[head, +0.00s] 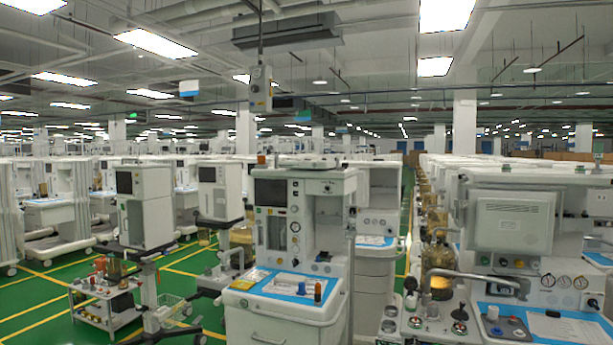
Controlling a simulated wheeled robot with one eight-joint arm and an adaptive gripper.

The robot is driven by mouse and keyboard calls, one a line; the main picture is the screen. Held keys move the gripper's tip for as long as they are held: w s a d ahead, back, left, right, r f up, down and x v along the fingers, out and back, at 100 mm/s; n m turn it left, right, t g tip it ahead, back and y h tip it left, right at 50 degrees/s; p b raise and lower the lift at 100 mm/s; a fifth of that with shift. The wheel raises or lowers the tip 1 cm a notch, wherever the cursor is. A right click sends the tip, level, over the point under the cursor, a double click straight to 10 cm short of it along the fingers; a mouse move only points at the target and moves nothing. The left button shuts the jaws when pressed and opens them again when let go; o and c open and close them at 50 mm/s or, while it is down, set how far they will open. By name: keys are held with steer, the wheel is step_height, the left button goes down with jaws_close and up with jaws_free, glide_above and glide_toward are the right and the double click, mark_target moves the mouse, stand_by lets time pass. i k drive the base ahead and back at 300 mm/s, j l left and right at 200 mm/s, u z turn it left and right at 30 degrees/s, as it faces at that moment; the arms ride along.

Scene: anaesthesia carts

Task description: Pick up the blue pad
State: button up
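A blue pad (262,291) lies on the white worktop of the middle anaesthesia cart (268,327). A white sheet covers much of its middle, so mostly its blue border shows. A blue knob-like item (301,288) and a dark item with an orange part (318,292) stand at its right side. A second blue surface (509,309) is on the worktop of the cart at the right, partly covered by a grey panel and a white sheet. I cannot tell which is the task's pad. My gripper is not in view.
A low trolley (105,307) with small items and a wheeled stand with a white unit (145,205) are at the left. The right cart (514,224) fills the right foreground. Green floor with yellow lines shows at lower left. A narrow aisle runs back between cart rows.

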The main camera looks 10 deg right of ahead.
mark_target(301, 291)
steer(key=i+j, duration=0.15)
steer(key=i, duration=0.4)
steer(key=i+j+z, duration=0.15)
steer(key=i, duration=0.35)
steer(key=i+j, duration=0.2)
steer(key=i, duration=0.35)
steer(key=i+j+z, duration=0.15)
steer(key=i, duration=0.35)
steer(key=i+j, duration=0.3)
steer(key=i, duration=0.2)
steer(key=z, duration=0.05)
